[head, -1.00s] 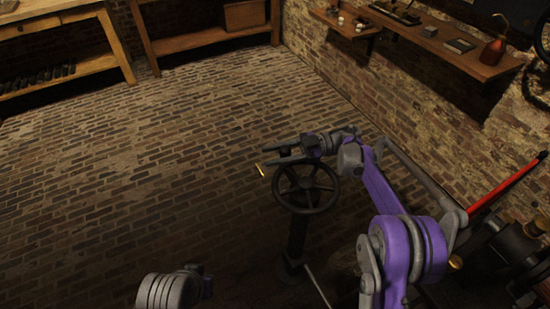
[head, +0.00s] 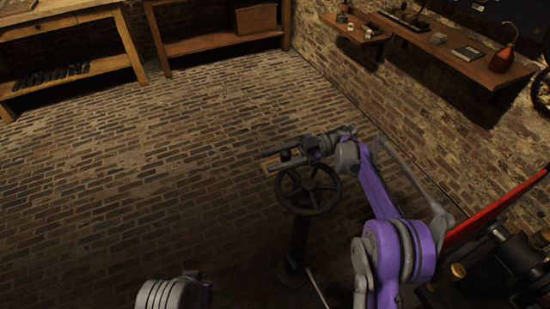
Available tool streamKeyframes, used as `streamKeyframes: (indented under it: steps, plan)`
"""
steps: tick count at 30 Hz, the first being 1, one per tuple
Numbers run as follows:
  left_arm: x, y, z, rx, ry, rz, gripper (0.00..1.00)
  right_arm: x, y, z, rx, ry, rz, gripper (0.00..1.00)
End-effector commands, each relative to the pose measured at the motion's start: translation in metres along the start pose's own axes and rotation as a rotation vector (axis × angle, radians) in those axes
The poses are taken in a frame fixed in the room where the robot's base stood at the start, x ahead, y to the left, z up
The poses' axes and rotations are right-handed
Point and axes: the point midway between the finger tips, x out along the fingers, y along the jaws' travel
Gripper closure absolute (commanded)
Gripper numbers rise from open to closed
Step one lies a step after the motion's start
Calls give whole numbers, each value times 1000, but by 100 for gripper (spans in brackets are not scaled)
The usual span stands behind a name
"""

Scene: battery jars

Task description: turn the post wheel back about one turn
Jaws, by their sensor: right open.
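The post wheel (head: 329,188) is a dark spoked handwheel on top of a dark upright post (head: 299,240), in the middle of the head view. My right gripper (head: 268,160) is at the wheel's far upper-left edge, its two fingers pointing left. The fingers are apart, with the wheel's knob (head: 286,155) showing close to them. I cannot tell whether the fingers touch the knob or rim. Of my left arm only a grey rounded part shows at the bottom; its gripper is not in view.
A red bar (head: 493,214) and dark machinery (head: 505,262) stand at the right. A wall shelf (head: 468,56) holds a red oil can (head: 503,52). Wooden benches (head: 70,55) stand at the back. The brick floor (head: 130,180) left of the post is clear.

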Motion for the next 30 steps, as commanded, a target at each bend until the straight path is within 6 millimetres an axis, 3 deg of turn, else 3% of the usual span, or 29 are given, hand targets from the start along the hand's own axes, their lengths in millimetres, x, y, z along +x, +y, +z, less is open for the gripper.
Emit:
streamKeyframes:
  steps: [1,3,4,14,30]
  plan:
    - [0,0,0,0,0,0,100,0,0,0,0,1,1,42]
    - [0,0,0,0,0,0,100,0,0,0,0,1,1,30]
    - [0,0,0,0,0,0,100,0,0,0,0,1,2,28]
    - [-1,0,0,0,0,0,100,0,2,-5,0,2,3,28]
    - [-25,0,-7,0,9,0,100,0,22,-91,-1,1,2,28]
